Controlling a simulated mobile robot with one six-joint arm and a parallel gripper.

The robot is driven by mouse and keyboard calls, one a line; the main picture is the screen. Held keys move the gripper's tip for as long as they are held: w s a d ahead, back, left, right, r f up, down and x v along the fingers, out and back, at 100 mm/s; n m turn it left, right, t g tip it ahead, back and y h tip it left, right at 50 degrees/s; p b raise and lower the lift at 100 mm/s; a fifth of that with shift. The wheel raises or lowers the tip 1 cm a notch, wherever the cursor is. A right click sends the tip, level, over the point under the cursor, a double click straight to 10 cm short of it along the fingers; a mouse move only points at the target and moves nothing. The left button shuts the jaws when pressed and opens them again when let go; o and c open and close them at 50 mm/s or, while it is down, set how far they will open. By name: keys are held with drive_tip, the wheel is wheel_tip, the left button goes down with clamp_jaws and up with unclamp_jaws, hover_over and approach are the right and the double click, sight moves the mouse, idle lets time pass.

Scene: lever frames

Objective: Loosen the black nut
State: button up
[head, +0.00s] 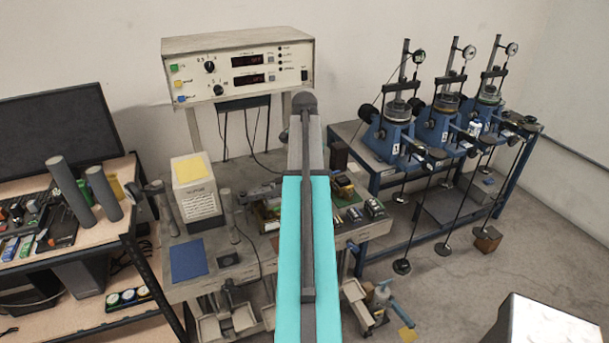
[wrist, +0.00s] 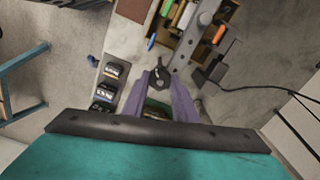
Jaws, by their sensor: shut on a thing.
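The black nut (wrist: 159,75) is a small dark piece in the wrist view, beside the lower end of a grey metal bar (wrist: 190,38). My gripper (wrist: 160,83) has two purple fingers, one on each side of the nut, and is shut on it. The fingers hide part of the nut's sides, and its thread cannot be made out. In the head view my own teal arm covers the middle of the bench, and neither the gripper nor the nut can be made out there.
The workbench (head: 185,292) holds a white box (head: 197,190), a blue pad (head: 188,260) and small parts. A control panel (head: 238,66) stands behind. Blue lever frames (head: 388,138) stand on a table at right. In the wrist view, black blocks (wrist: 105,90) lie left of the fingers.

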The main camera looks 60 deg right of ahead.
drive_tip(key=shift+n, duration=0.3)
drive_tip(key=n+b, duration=0.1)
drive_tip(key=n, duration=0.2)
drive_tip(key=shift+n, duration=0.3)
drive_tip(key=n, duration=0.4)
drive_tip(key=shift+n+b, duration=0.3)
drive_tip(key=shift+b, duration=0.1)
drive_tip(key=n, duration=0.4)
drive_tip(key=shift+b, duration=0.3)
drive_tip(key=n, duration=0.5)
drive_tip(key=o, duration=1)
drive_tip(key=shift+o, duration=0.2)
